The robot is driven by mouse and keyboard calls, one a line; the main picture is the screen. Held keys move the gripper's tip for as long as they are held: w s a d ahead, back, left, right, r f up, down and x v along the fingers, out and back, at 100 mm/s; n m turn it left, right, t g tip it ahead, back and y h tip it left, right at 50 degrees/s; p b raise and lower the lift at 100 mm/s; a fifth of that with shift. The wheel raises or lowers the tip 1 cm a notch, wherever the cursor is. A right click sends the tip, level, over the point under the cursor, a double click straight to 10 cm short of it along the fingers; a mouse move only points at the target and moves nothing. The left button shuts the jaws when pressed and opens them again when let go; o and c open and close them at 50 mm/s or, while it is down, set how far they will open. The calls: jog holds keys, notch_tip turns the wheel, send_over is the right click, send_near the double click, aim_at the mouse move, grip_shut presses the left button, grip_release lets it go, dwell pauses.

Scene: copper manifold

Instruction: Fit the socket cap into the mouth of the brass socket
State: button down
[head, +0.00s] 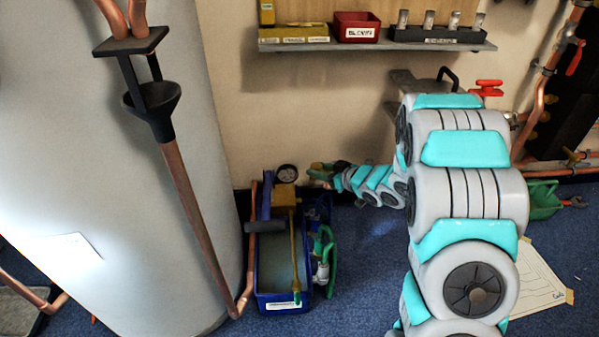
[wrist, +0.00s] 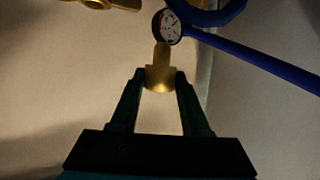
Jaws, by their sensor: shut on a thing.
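In the wrist view my gripper (wrist: 161,84) is shut on a brass-coloured piece (wrist: 160,76), which looks like the socket cap. Its wide part sits between the fingertips and a narrower neck points away from me. The neck overlaps the lower edge of a round gauge; I cannot tell whether they touch. In the head view my gripper (head: 319,172) is small and low by the wall, right of the gauge, and the held piece is not clear there. I cannot pick out the brass socket for sure; a brass fitting (wrist: 108,4) is cut off at the wrist view's top edge.
The gauge (wrist: 167,26) has a blue ring and bar (wrist: 255,60) beside it. A blue crate (head: 283,306) with tools stands on the carpet, left of my arm. A grey tank (head: 110,200) fills the left. A shelf (head: 375,46) with bins hangs above.

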jog(key=shift+w+r, duration=0.2)
jog(key=shift+w+d+p, duration=1.25)
jog(key=shift+w+d, duration=0.6)
jog(key=shift+w, duration=1.35)
jog(key=p, duration=0.4)
send_over(330, 172)
jog(key=shift+w+f, duration=0.1)
jog(key=shift+f, duration=1.9)
jog(key=shift+f, duration=0.3)
jog(key=shift+f+b, duration=0.6)
jog(key=shift+f, duration=0.6)
jog(key=shift+f, duration=0.7)
jog(key=shift+c, duration=1.5)
grip_release()
